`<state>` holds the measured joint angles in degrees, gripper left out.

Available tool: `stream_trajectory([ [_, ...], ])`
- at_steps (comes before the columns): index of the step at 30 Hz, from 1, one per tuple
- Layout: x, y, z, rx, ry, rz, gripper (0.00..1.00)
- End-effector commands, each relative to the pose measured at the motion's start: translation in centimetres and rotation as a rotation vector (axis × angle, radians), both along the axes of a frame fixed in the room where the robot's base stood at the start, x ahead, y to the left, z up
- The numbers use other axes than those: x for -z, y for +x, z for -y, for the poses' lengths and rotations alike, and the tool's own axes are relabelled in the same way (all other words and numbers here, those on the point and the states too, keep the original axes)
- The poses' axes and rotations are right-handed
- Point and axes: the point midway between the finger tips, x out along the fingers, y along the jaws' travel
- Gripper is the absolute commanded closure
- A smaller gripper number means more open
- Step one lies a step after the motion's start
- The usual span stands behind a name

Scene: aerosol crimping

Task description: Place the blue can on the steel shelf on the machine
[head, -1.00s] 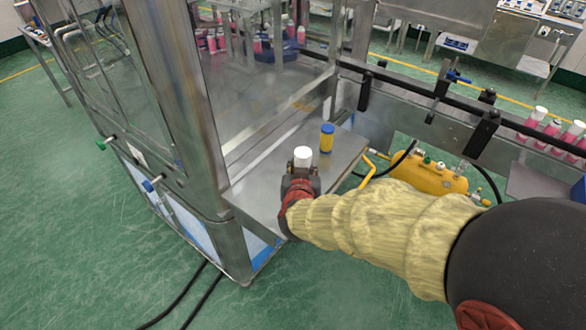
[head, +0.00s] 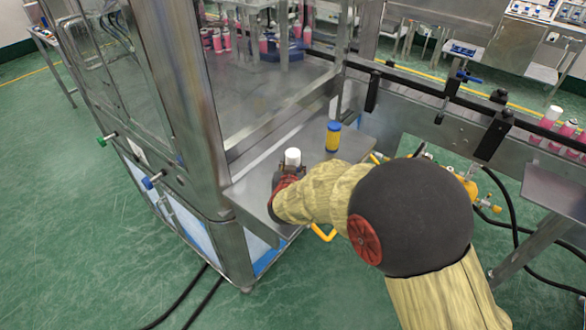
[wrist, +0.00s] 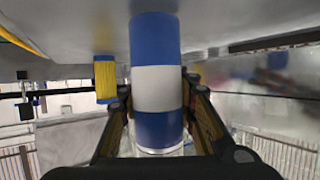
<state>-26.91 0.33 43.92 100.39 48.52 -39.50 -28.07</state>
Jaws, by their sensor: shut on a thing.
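The blue can (wrist: 156,35), with a white band round its middle, is between the fingers of my gripper (wrist: 158,100) in the wrist view. In the head view only its white top (head: 293,157) shows clearly; my gripper (head: 289,172) hides the rest. My gripper is shut on the can and holds it upright over the steel shelf (head: 255,190), which sticks out from the machine (head: 185,110). The can's base is close to the shelf surface; I cannot tell whether it touches.
A yellow can with a blue top (head: 333,136) stands on the shelf to the right of the held can, and shows in the wrist view (wrist: 105,78). A black rail (head: 430,88) runs behind. Bare shelf lies left of my gripper.

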Motion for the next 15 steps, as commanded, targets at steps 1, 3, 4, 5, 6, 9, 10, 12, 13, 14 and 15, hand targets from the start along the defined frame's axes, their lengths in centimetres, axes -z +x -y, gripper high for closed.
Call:
stream_trajectory([
  [1, 0.31, 0.08, -0.03, 0.0, 0.001, 0.004, 1.0],
  [3, 0.29, 0.09, -0.04, -0.001, 0.001, 0.005, 1.0],
  [4, 0.22, 0.09, -0.04, 0.0, 0.002, 0.005, 1.0],
  [5, 0.18, 0.09, -0.04, 0.0, 0.002, 0.005, 1.0],
  [6, 0.16, 0.09, -0.04, 0.0, 0.002, 0.005, 1.0],
  [9, 0.24, 0.08, -0.04, 0.0, 0.002, 0.004, 1.0],
  [10, 0.31, 0.07, -0.04, 0.0, 0.002, 0.004, 1.0],
  [12, 0.56, 0.06, -0.03, 0.001, 0.002, 0.004, 1.0],
  [13, 0.57, 0.04, -0.03, 0.001, 0.002, 0.003, 0.76],
  [14, 0.54, 0.05, -0.03, 0.001, 0.002, 0.003, 0.75],
  [15, 0.54, 0.04, -0.03, 0.001, 0.002, 0.003, 0.72],
])
